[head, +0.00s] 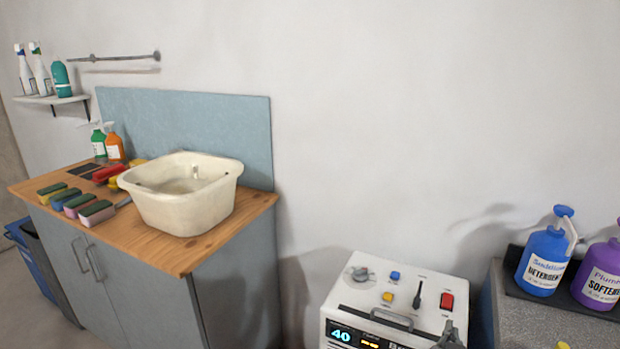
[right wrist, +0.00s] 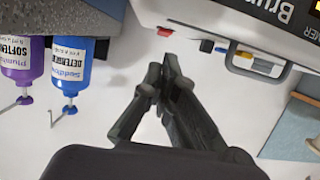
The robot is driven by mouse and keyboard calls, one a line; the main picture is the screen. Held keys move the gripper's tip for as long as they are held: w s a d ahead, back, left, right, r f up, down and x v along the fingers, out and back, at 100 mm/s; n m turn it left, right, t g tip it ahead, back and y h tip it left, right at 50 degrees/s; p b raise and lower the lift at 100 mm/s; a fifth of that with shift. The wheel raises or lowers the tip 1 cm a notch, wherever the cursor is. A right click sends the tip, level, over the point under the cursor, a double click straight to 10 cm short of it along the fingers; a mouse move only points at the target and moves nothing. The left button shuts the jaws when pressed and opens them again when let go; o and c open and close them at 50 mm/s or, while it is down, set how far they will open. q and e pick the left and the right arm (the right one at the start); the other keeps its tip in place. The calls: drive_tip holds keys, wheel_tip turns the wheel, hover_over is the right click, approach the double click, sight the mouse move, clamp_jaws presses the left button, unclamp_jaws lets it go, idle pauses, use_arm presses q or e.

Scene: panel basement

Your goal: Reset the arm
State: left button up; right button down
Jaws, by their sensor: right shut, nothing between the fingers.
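My right gripper (head: 450,337) shows only as a small dark tip at the bottom edge of the head view, in front of the white machine (head: 345,294). In the right wrist view the right gripper (right wrist: 162,82) has its dark fingers together, with nothing held. The wrist picture is upside down, and the machine's panel (right wrist: 240,20) is at its top. The fingers appear apart from the machine. My left gripper is in neither view.
The machine has a knob, buttons, a lever and a red switch (head: 447,301). Blue detergent (head: 543,255) and purple softener (head: 600,275) bottles stand on a dark tray at right. A cream basin (head: 187,210) and sponges (head: 76,204) sit on the wooden counter (head: 150,240) at left.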

drive_tip(key=s+a+f+n+g+y, duration=0.3)
drive_tip(key=s+a+f, duration=0.15)
drive_tip(key=s, duration=0.35)
drive_tip(key=s+a+f+n+g+y, duration=0.25)
drive_tip(key=s+f, duration=0.25)
drive_tip(key=s, duration=0.3)
drive_tip(key=s+a+f+n+g+y, duration=0.2)
drive_tip(key=s+a+f+g, duration=0.25)
drive_tip(key=s, duration=0.35)
wheel_tip(320, 180, down, 26)
drive_tip(key=s+p, duration=0.1)
drive_tip(key=s, duration=0.1)
use_arm(q)
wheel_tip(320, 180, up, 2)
drive_tip(key=shift+p, duration=0.5)
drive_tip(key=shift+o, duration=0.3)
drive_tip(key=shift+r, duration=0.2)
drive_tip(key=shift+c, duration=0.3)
use_arm(e)
drive_tip(key=s+d+f+g, duration=0.1)
drive_tip(key=s+d+f, duration=0.1)
drive_tip(key=s+f, duration=1.2)
drive_tip(key=shift+s+d+n+g, duration=0.3)
drive_tip(key=shift+s+n+g, duration=0.1)
drive_tip(key=shift+s, duration=0.65)
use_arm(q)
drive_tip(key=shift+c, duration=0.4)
